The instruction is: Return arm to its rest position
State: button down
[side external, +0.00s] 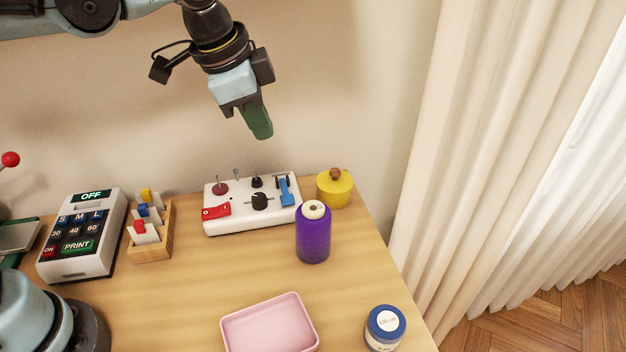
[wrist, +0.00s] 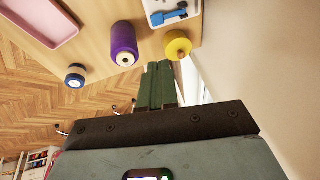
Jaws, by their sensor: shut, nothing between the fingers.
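My gripper (side external: 260,130) is raised well above the back of the table, in front of the wall. Its green fingers point down and slightly right. They are shut with nothing between them. In the wrist view the fingers (wrist: 160,72) lie together at the middle, pointing toward the table's edge near the yellow pot. My gripper touches nothing on the table.
Curtains (side external: 480,150) hang right.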

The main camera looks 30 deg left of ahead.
jog(key=shift+a, duration=0.1)
jog(key=s+a+f+n+t, duration=0.1)
jog(key=s+a+f+n, duration=0.3)
jog(key=a+n, duration=0.1)
jog(key=s+a+f+n+t+y, duration=0.1)
jog(key=s+a+f+n+t, duration=0.1)
jog(key=a, duration=0.5)
jog(key=s+f+n, duration=0.1)
jog(key=s+n, duration=0.1)
jog(key=shift+f+n+t, duration=0.3)
jog(key=shift+f+n, duration=0.1)
dwell(0.7)
